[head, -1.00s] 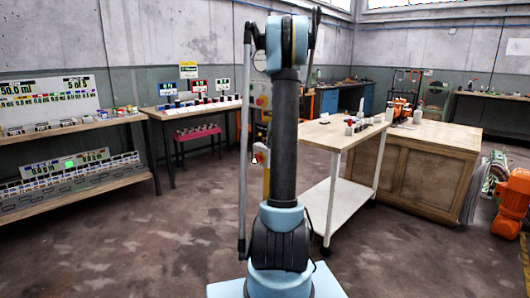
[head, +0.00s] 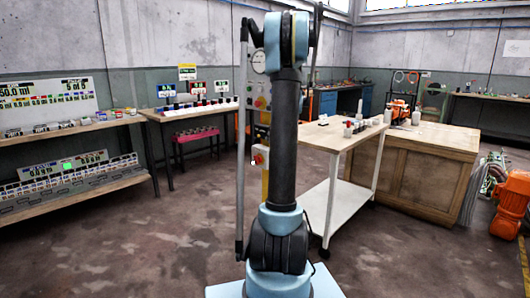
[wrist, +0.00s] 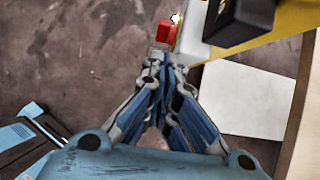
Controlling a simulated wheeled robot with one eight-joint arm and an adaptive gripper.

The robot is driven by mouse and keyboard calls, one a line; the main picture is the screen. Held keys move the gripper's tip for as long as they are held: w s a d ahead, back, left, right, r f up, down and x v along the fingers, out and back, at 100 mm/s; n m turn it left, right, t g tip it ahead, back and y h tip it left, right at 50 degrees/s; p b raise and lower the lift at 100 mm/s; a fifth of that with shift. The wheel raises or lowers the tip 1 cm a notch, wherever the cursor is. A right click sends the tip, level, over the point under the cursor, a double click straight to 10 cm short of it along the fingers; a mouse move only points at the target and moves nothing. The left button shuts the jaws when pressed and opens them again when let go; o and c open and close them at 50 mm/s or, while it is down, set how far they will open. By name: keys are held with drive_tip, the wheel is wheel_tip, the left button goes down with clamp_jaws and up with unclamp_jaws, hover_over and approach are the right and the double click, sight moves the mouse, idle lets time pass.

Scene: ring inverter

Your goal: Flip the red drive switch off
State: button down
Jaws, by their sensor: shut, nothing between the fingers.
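The red switch (wrist: 166,32) shows at the top of the wrist view, on the side of a pale grey box (wrist: 190,46) fixed to a yellow post (wrist: 255,46). A small white tip (wrist: 176,18) shows beside the red part; I cannot tell which way the switch is set. My gripper (wrist: 163,55) is shut and empty, its fingertips just below the red part in the picture. I cannot tell whether they touch it. In the head view the red switch (head: 259,159) shows small, just left of my arm, and my gripper cannot be made out.
A black block (wrist: 240,18) juts out beside the grey box. A white cart (head: 340,137) with small items stands to the right, by a wooden cabinet (head: 425,165). Benches with small parts line the left wall. The floor at front left is clear.

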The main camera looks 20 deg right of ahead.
drive_tip(key=t+y, duration=0.2)
approach(257, 161)
drive_tip(key=s+f+v, duration=0.1)
drive_tip(key=v, duration=0.4)
drive_tip(key=s+f+t, duration=0.1)
drive_tip(key=s+d+f+t+y, duration=0.1)
drive_tip(key=t, duration=0.1)
drive_tip(key=s+d+f+t, duration=0.1)
drive_tip(key=s, duration=0.1)
drive_tip(key=shift+f+y, duration=0.15)
drive_tip(key=shift+y, duration=0.25)
drive_tip(key=shift+w, duration=0.1)
drive_tip(key=x, duration=1.4)
drive_tip(key=shift+w+r, duration=0.1)
drive_tip(key=shift+r, duration=0.15)
drive_tip(key=shift+d, duration=0.1)
